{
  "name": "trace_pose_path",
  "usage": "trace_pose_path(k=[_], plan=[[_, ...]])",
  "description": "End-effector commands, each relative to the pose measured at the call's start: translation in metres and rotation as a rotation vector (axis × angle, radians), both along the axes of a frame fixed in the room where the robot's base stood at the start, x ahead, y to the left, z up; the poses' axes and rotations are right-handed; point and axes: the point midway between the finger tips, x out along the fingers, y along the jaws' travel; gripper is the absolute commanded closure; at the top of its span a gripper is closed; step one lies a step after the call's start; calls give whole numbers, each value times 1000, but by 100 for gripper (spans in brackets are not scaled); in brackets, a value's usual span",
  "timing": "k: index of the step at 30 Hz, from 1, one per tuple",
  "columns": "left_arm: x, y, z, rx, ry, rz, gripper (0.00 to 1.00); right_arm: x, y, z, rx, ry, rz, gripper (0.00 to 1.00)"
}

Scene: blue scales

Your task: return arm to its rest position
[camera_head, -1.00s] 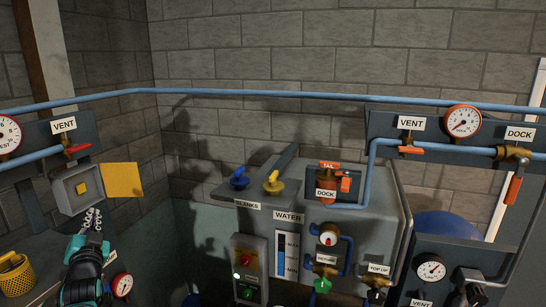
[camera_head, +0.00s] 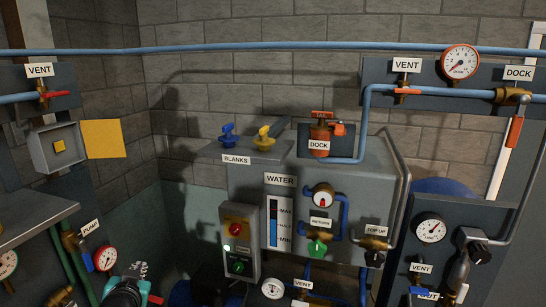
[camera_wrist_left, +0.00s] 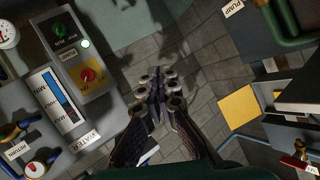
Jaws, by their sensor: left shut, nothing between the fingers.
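My left gripper (camera_head: 139,269) is low in the head view, left of centre, with its teal and black arm entering from the bottom edge. Its fingers are together and hold nothing. In the left wrist view the closed fingers (camera_wrist_left: 160,90) point away over the grey tiled floor, touching nothing. My right gripper is in neither current view.
A grey open box with a yellow door (camera_head: 104,139) is on the left, above a metal shelf (camera_head: 38,218). A pump button box (camera_head: 239,243) and a grey water tank (camera_head: 376,195) stand right of the gripper. A gauge panel (camera_head: 445,205) is farther right.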

Motion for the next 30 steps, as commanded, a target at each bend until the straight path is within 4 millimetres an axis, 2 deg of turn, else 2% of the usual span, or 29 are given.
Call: trace_pose_path(k=[1, 3, 9, 13, 15, 18, 30], plan=[[-15, -22, -51, -45, 46, -20, 100, 0, 0, -38, 0, 0, 0, 60], [-37, -47, -97, -109, 116, -37, 100, 0, 0, -63, 0, 0, 0, 60], [-107, -111, -222, -263, 325, -73, 100, -1, 0, -130, 0, 0, 0, 60], [-148, -137, -283, -329, 440, -82, 100, -1, 0, -161, 0, 0, 0, 60], [-164, -146, -304, -351, 484, -84, 100, -1, 0, -172, 0, 0, 0, 60], [-179, -153, -321, -369, 525, -85, 100, -1, 0, -179, 0, 0, 0, 60], [-184, -155, -325, -375, 539, -83, 100, -1, 0, -181, 0, 0, 0, 60]])
